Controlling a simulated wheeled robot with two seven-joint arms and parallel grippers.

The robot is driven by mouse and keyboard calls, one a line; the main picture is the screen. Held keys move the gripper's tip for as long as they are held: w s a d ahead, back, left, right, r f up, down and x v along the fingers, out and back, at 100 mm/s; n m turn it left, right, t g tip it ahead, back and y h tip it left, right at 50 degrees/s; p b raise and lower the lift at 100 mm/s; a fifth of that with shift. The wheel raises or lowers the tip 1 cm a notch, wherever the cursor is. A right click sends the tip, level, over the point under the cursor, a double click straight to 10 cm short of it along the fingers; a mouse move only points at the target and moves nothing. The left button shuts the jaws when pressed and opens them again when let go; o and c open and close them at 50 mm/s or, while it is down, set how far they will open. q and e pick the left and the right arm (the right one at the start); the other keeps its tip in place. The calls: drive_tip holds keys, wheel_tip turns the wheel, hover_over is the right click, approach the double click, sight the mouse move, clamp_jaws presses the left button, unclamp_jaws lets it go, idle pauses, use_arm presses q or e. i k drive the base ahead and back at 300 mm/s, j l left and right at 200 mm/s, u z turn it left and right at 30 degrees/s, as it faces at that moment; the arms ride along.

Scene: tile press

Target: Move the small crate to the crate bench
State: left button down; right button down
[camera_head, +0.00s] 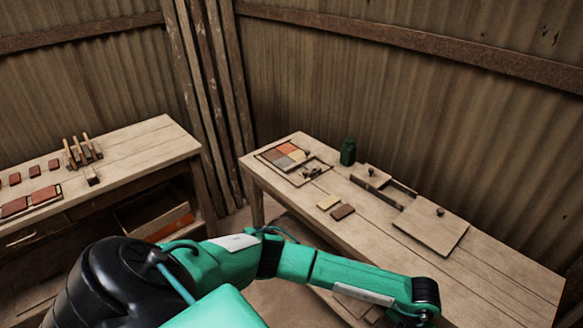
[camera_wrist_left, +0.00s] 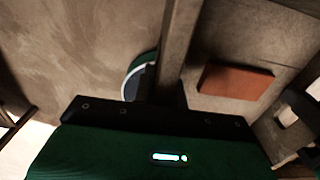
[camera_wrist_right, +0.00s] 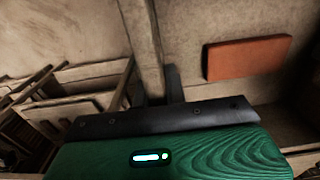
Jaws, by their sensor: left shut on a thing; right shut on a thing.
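The small crate shows only in part, in the two wrist views. In the left wrist view its wall (camera_wrist_left: 182,40) runs down to my left gripper (camera_wrist_left: 168,92), which is shut on it. An orange-red block (camera_wrist_left: 235,80) lies inside, right of the wall. In the right wrist view the crate wall (camera_wrist_right: 143,42) meets my right gripper (camera_wrist_right: 170,88), which is shut on it too. The orange-red block (camera_wrist_right: 248,57) shows there as well. Neither gripper nor the held crate can be made out in the head view. I cannot tell which bench is the crate bench.
A left bench (camera_head: 130,150) holds red tiles and a wooden rack (camera_head: 82,152); an open box (camera_head: 155,215) stands beneath it. A right bench (camera_head: 480,285) holds a tile panel (camera_head: 282,157), a green jar (camera_head: 348,151) and lidded boards. Corrugated walls close the corner.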

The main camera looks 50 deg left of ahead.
sight(140, 154)
drive_tip(key=u, duration=2.55)
drive_tip(key=i+l+u, duration=0.25)
drive_tip(key=i+u, duration=0.2)
drive_tip(key=i+l, duration=0.4)
drive_tip(key=i, duration=0.15)
drive_tip(key=i+l, duration=0.4)
drive_tip(key=i, duration=0.15)
drive_tip(key=i+l, duration=0.45)
drive_tip(key=i, duration=0.1)
